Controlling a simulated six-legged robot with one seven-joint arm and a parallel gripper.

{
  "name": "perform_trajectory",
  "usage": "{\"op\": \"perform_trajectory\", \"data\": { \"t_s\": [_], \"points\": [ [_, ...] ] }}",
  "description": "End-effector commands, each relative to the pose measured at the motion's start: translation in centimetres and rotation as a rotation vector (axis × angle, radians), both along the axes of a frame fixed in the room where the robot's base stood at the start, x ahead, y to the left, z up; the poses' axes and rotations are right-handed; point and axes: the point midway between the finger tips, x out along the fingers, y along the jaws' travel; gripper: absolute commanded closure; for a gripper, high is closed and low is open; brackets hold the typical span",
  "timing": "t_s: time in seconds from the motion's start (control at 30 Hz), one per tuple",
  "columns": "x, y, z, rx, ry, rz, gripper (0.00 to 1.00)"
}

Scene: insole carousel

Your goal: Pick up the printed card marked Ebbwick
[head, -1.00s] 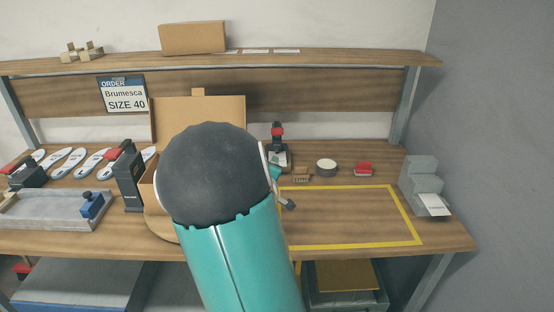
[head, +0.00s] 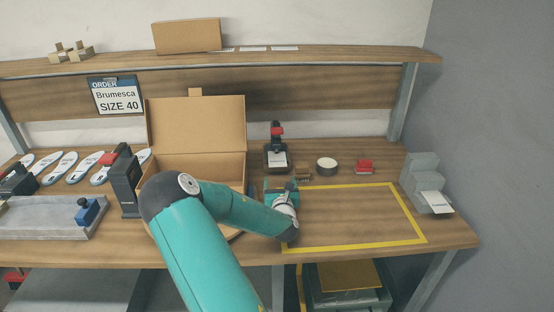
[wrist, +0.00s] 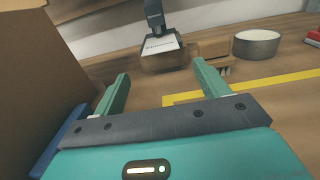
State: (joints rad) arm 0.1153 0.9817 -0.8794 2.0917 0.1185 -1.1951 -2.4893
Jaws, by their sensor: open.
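I cannot read the name Ebbwick on any card. A white card with a line of small dark print (wrist: 160,44) lies on the dark stand ahead of my gripper in the wrist view; it also shows in the head view (head: 277,159). Another white card (head: 434,203) sticks out of the grey printer (head: 421,172) on the right. My gripper (wrist: 161,76) is open and empty, short of the stand and apart from it. In the head view my gripper (head: 281,188) is over the bench, right of the open carton, partly hidden by my wrist.
The open cardboard carton (head: 195,122) stands close on my gripper's left. A grey roll (head: 327,164) and a red-topped item (head: 364,167) lie behind the yellow-taped area (head: 350,187), which is empty. Several insoles and a grey tray (head: 40,216) are at left.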

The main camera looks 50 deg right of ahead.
Motion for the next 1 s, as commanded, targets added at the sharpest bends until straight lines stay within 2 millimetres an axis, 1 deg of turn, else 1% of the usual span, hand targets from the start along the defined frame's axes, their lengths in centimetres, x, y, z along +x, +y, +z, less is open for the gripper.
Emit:
{"op": "perform_trajectory", "data": {
  "t_s": [0.03,0.2,0.47,0.7,0.8,1.0],
  "points": [
    [0.7,-0.9,0.0,0.000,-0.001,0.000,0.25],
    [2.7,-3.1,0.0,0.002,-0.002,-0.001,0.25],
    [4.2,-4.8,-0.1,0.003,-0.002,-0.002,0.25],
    [6.6,-7.5,-0.1,0.003,-0.003,-0.001,0.25],
    [7.1,-8.0,-0.1,0.003,-0.002,-0.002,0.25],
    [7.1,-8.0,-0.1,0.004,-0.002,-0.002,0.25]
  ]
}}
